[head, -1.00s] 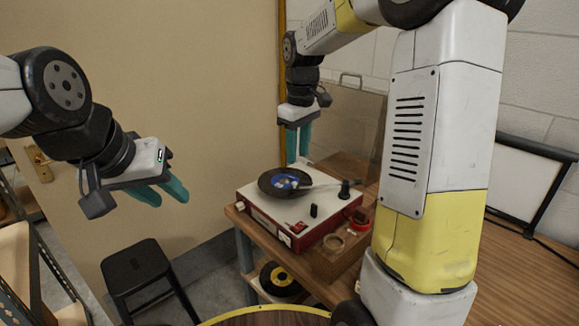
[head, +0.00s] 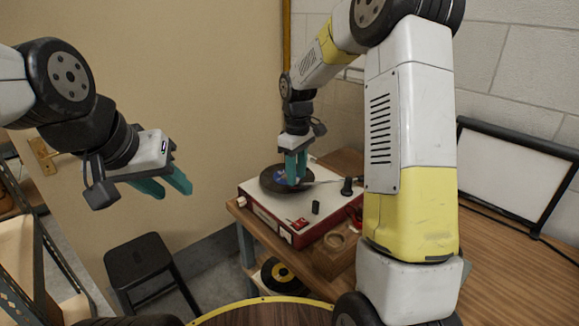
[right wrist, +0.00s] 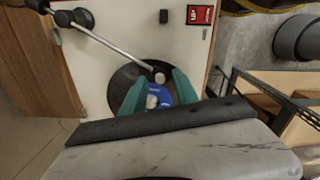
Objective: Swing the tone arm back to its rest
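The red and white record player (head: 300,208) stands on the wooden table, with a black record with a blue label (head: 270,178) on it. My right gripper (head: 295,180) is open, pointing down over the record. In the right wrist view its teal fingers (right wrist: 160,84) sit apart, the head near their tips; contact is unclear. My left gripper (head: 168,187) is open and empty, away from the player.
A wooden box (head: 335,250) stands beside the player's front. A black stool (head: 138,258) is below left, and a shelf with a yellow-labelled record (head: 281,273) is under the table. A black-framed panel (head: 515,175) leans by the wall at right.

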